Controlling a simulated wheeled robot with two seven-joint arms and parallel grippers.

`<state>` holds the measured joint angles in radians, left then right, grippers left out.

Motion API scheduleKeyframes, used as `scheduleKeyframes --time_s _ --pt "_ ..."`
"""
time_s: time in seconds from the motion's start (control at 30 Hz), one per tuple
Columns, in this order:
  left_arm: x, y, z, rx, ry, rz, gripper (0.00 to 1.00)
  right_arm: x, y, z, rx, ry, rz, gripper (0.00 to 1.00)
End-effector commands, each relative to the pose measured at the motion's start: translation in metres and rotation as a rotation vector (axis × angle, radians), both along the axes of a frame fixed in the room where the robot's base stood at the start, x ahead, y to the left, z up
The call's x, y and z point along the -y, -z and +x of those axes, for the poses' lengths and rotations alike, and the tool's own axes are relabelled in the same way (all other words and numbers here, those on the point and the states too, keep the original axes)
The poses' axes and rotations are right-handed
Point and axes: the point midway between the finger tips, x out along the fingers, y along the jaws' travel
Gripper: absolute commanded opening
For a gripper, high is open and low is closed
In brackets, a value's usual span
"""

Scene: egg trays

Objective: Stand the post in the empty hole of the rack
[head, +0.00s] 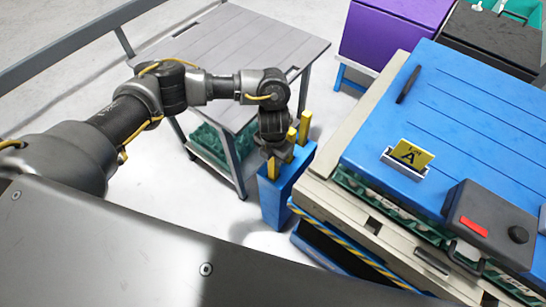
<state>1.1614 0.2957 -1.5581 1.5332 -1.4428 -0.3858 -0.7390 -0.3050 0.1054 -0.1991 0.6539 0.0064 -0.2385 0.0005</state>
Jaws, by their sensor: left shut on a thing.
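The blue rack (282,207) is a tall box standing on the floor between the grey table and the blue-topped bench. My left gripper (276,150) reaches down over the rack's top and is shut on a yellow post (272,169). The post is roughly upright at the rack's near left part. I cannot tell whether its lower end is inside a hole. Other yellow posts (304,127) stand up from the rack behind and right of the gripper. The empty hole is not visible, as the gripper and posts cover much of the top. My right gripper is out of view.
The grey slatted table (235,50) stands at the back left, with a green crate (212,148) underneath. The blue-topped bench (450,110) is close to the rack's right and carries a yellow "A" sign (411,154) and a dark case (487,224). A purple box (390,30) stands behind.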

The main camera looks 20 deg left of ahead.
Motion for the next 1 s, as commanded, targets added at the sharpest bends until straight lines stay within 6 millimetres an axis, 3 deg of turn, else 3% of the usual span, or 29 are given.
scheduleKeyframes --time_s 0.03,0.2,0.53,1.0 --pt "0.0 0.0 0.0 0.0 0.0 0.0 0.29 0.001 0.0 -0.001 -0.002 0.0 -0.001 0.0" --pt "0.0 0.0 0.0 0.0 0.0 0.0 0.51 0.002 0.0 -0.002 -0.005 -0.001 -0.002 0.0" --pt "0.0 -0.005 0.001 0.002 0.001 -0.001 0.51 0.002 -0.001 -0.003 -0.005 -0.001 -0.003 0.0" --pt "0.0 -0.087 0.001 0.004 0.002 0.001 0.51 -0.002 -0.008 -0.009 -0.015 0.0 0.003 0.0"
